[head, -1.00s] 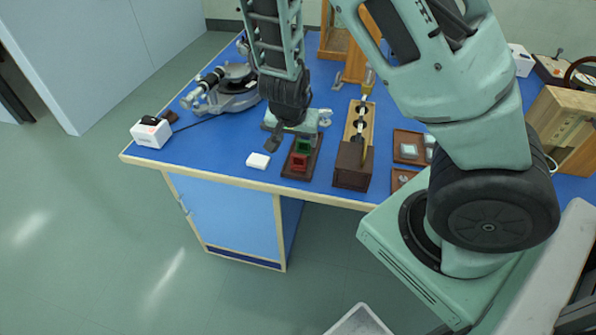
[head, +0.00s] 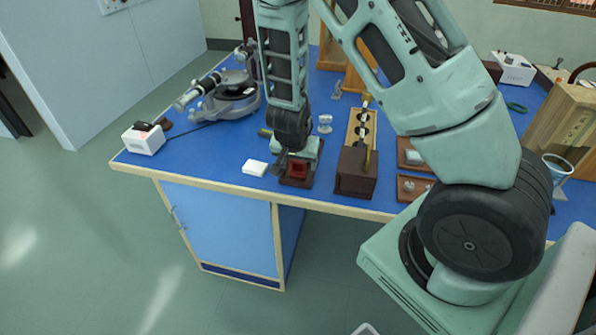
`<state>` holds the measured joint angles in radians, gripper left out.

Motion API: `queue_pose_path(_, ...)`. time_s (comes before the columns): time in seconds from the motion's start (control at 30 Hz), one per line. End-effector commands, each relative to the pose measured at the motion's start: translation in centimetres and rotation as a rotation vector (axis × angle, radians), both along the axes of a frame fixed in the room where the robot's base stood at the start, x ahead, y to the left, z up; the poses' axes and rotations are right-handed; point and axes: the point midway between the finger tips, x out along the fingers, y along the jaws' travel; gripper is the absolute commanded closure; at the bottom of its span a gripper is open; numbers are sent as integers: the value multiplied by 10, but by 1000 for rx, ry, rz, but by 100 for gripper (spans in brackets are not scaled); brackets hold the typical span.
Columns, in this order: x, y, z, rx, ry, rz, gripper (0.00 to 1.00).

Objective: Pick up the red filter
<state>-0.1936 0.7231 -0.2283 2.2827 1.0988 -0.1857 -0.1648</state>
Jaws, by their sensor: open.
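The red filter (head: 298,171) is a small red square piece standing at the near end of a dark brown holder (head: 296,183) near the bench's front edge. My gripper (head: 295,161) points down right over the holder, its jaws open close around or just above the red filter. I cannot tell whether the fingers touch it. The gripper hides the back part of the holder, where no green filter shows now.
A white block (head: 255,167) lies left of the holder. A dark wooden box (head: 356,172) with a tall stand is close on the right. Brown trays (head: 412,187) lie farther right.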

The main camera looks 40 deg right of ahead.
Motion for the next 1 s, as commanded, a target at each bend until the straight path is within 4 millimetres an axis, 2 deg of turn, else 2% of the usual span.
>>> queue_pose_path(0.13, 0, 0, 1, 0, 0, 0, 33)
queue_pose_path(0.17, 0, 0, 1, 0, 0, 0, 38)
queue_pose_path(0.3, 0, 0, 1, 0, 0, -1, 77)
queue_pose_path(0.33, 0, 0, 1, 0, 0, -1, 81)
queue_pose_path(0.6, 0, 0, 2, -1, -1, -1, 81)
queue_pose_path(0.73, 0, 0, 9, -1, -1, -1, 81)
queue_pose_path(0.87, 1, 1, 27, -1, -3, 1, 81)
queue_pose_path(1.0, 1, 1, 56, -2, -3, 3, 81)
